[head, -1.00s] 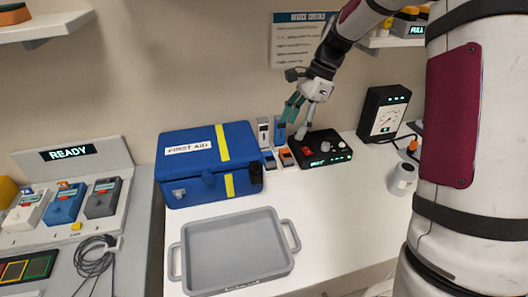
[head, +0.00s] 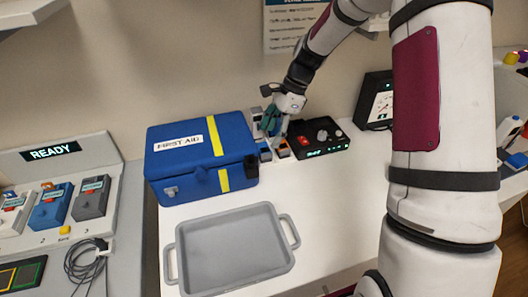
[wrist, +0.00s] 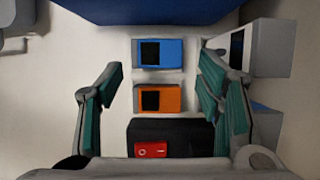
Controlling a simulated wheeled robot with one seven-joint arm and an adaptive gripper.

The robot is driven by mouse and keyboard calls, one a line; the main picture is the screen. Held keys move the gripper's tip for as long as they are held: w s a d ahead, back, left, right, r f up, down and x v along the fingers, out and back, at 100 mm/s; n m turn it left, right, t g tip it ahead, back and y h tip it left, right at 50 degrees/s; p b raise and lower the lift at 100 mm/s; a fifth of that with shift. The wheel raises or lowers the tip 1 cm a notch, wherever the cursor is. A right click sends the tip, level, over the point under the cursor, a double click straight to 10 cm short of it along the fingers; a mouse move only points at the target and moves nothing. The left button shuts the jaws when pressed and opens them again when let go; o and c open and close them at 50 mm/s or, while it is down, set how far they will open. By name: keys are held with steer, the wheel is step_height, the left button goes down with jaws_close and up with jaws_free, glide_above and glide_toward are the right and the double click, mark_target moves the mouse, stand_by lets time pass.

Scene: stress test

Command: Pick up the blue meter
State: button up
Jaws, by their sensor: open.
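The blue meter (wrist: 170,50) lies flat with a dark square screen, in the upper middle of the wrist view. It shows small beside the first aid box in the head view (head: 265,152). An orange meter (wrist: 172,97) of like shape lies just below it in the wrist view. My gripper (wrist: 160,78) is open and empty, pointing down. Its green-padded fingers stand to the left and right of the column of meters, with neither meter visibly touched. In the head view my gripper (head: 273,128) is over the meters and partly hides the things behind it.
A blue first aid box (head: 205,175) stands close left of the meters. A black box with a red switch (head: 325,148) is close right. Upright grey devices (wrist: 262,48) stand beside the right finger. A grey tray (head: 235,250) lies in front; the white table around it is clear.

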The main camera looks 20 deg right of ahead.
mark_target(264, 148)
steer(key=x, duration=0.5)
steer(key=shift+s+a+p, duration=0.15)
steer(key=shift+s+p, duration=0.05)
steer(key=shift+p, duration=0.1)
steer(key=shift+c, duration=0.2)
steer(key=c, duration=0.9)
